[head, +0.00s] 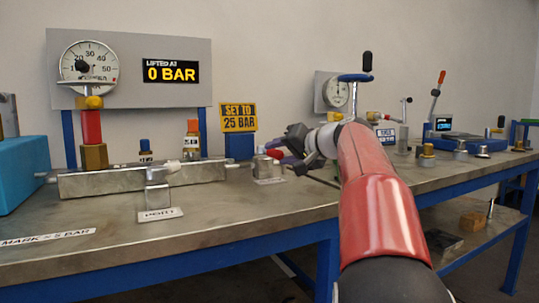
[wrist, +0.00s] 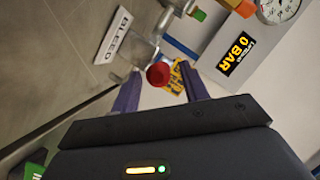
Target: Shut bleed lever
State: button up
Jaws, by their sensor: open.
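The bleed lever (wrist: 158,75) has a red round knob, and in the wrist view it lies between my two purple fingers. The knob also shows in the head view as a red spot (head: 274,153) above a small steel block (head: 266,169). A white BLEED label (wrist: 114,35) lies beside the valve in the wrist view. My gripper (wrist: 160,88) is open around the knob, with a finger on each side and gaps visible. In the head view my gripper (head: 284,158) is at the block, its fingers partly hidden by its own body. The lever's stem is mostly hidden behind the knob.
A steel manifold (head: 120,181) with a red-and-brass fitting (head: 92,130) stands left on the bench (head: 230,217). A gauge (head: 89,66) and a 0 BAR display (head: 170,72) are behind it. A yellow SET TO 25 BAR sign (head: 239,117) stands behind my gripper.

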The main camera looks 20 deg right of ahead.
aim_at(272, 155)
jog(key=shift+x, duration=1.85)
grip_shut()
